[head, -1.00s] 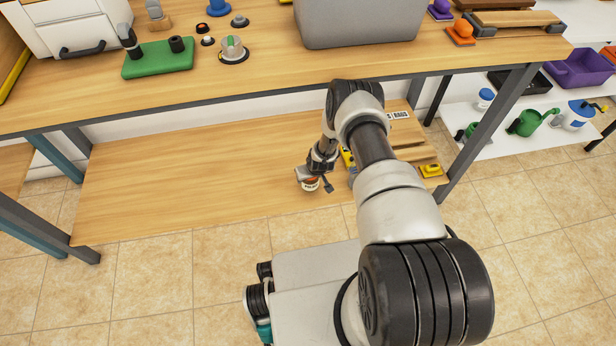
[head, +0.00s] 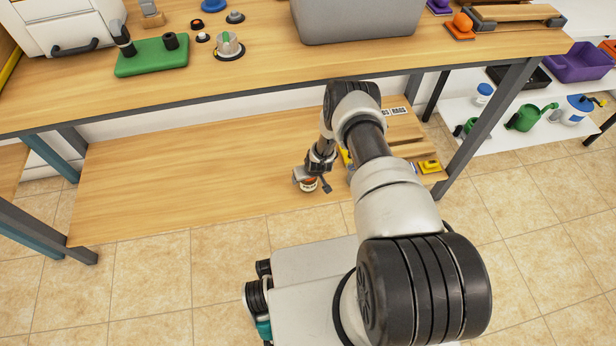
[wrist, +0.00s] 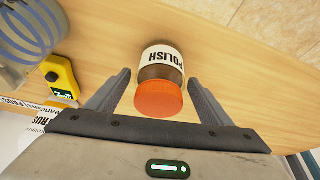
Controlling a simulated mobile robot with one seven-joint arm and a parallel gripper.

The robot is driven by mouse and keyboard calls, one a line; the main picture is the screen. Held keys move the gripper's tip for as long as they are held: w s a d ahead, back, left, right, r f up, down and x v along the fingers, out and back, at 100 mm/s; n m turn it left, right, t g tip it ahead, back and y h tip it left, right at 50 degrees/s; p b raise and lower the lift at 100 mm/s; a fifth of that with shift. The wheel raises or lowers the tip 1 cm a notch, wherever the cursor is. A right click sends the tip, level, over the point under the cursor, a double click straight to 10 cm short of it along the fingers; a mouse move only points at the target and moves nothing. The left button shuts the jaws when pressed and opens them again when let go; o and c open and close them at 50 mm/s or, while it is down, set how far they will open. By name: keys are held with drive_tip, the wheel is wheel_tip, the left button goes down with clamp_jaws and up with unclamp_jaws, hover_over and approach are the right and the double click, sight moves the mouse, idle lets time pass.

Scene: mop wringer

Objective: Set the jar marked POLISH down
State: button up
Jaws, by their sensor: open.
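The jar marked POLISH (wrist: 162,66) has an orange lid and a white label with black letters. In the wrist view it stands on the wooden lower shelf (head: 180,195), between the two fingers of my gripper (wrist: 162,98). The fingers are spread, with a gap on each side of the jar. In the head view the jar (head: 309,185) shows small under my gripper (head: 312,182), near the shelf's front edge, and is partly hidden by it.
A yellow device with a green display (wrist: 61,78) and a coiled blue-grey hose (wrist: 28,35) lie left of the jar in the wrist view. The worktop (head: 250,75) spans above the shelf. The shelf's left part is clear.

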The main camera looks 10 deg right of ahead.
drive_tip(key=p+v, duration=1)
drive_tip(key=v, duration=0.2)
